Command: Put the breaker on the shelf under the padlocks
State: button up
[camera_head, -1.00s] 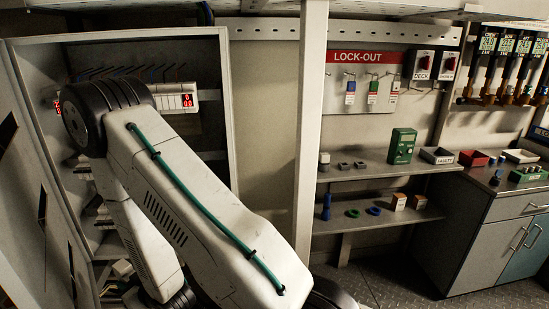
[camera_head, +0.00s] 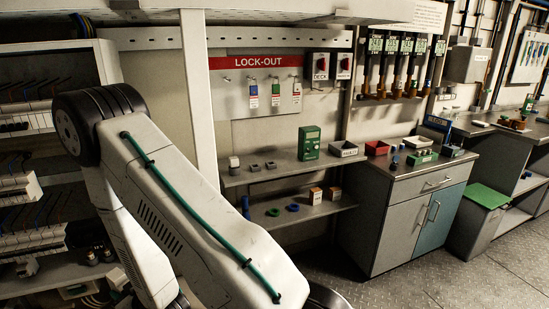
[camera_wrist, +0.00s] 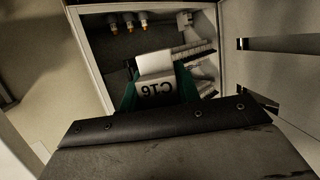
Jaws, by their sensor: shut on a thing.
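In the wrist view the breaker (camera_wrist: 156,64), a pale block with a label reading C16, sits between the green fingertips of my gripper (camera_wrist: 158,96). My gripper is shut on it. The gripper and the breaker do not show in the head view.
A lower shelf (camera_head: 275,222) holds rings and small boxes. A white post (camera_head: 199,95) stands between the open cabinet (camera_head: 105,62) and the shelves. A grey bin (camera_head: 343,152) is at the shelf's right end. The grey workbench (camera_head: 405,185) stands to the right.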

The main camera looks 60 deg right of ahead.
aim_at(287, 163)
jog(key=z, duration=3.3)
jog(key=k, duration=1.3)
jog(key=u, duration=0.85)
jog(key=i, duration=1.25)
